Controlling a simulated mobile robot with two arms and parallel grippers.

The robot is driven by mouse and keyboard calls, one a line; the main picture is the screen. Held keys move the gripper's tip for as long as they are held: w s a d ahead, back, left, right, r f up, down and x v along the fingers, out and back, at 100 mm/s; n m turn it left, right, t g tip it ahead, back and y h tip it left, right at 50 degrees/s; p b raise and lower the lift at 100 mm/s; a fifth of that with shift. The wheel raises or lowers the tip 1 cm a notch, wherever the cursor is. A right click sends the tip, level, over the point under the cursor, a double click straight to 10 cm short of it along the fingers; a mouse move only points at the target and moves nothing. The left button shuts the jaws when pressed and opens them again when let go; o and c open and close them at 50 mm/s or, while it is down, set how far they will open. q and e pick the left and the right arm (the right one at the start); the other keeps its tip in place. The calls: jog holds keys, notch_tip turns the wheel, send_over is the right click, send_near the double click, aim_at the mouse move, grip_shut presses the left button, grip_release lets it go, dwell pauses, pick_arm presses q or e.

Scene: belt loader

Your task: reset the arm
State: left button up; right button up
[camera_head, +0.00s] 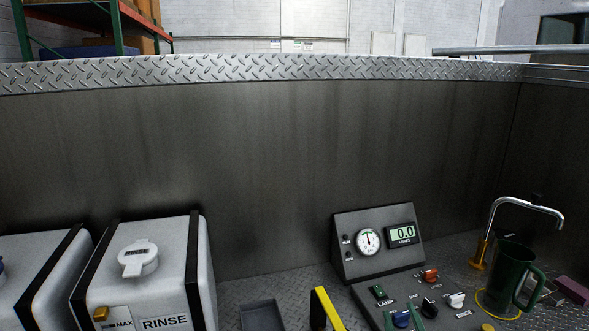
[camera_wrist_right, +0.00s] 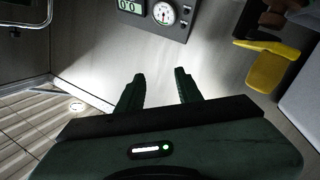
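My right gripper (camera_wrist_right: 158,82) shows in the right wrist view with its two dark green fingers apart and nothing between them. The rest of this arm is out of the head view. My left gripper is not in view.
A gauge box (camera_head: 350,262) reading 0.0 stands behind the panel. A green jug (camera_head: 510,272) stands under a metal spout (camera_head: 527,203) at right. A white RINSE tank (camera_head: 150,275), a grey tray (camera_head: 262,316) and a yellow handle (camera_head: 326,308) are at left.

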jog(key=s+d+f+m+g+h, duration=0.1)
jog(key=s+d+f+m+g, duration=0.2)
jog(key=s+f+g, duration=0.75)
jog(key=s+a+f+g+y, duration=0.1)
jog(key=s+a+f+g, duration=0.1)
jog(key=s+f, duration=0.5)
jog(key=s+a+f+g+y, duration=0.1)
jog(key=s+a+f+g, duration=0.15)
jog(key=s, duration=0.75)
notch_tip(320, 180, down, 29)
jog(key=s+b, duration=0.1)
jog(key=b, duration=0.4)
jog(key=s+d+f+g+b, duration=0.1)
jog(key=s+d+f+b, duration=0.1)
jog(key=s+f, duration=0.7)
jog(key=s+d+f+b, duration=0.1)
jog(key=s+f+b, duration=0.2)
jog(key=s+f, duration=0.6)
notch_tip(320, 180, down, 6)
jog(key=shift+d+r+n+g, duration=0.15)
jog(key=shift+d+n+g, duration=0.15)
jog(key=shift+d+g, duration=0.1)
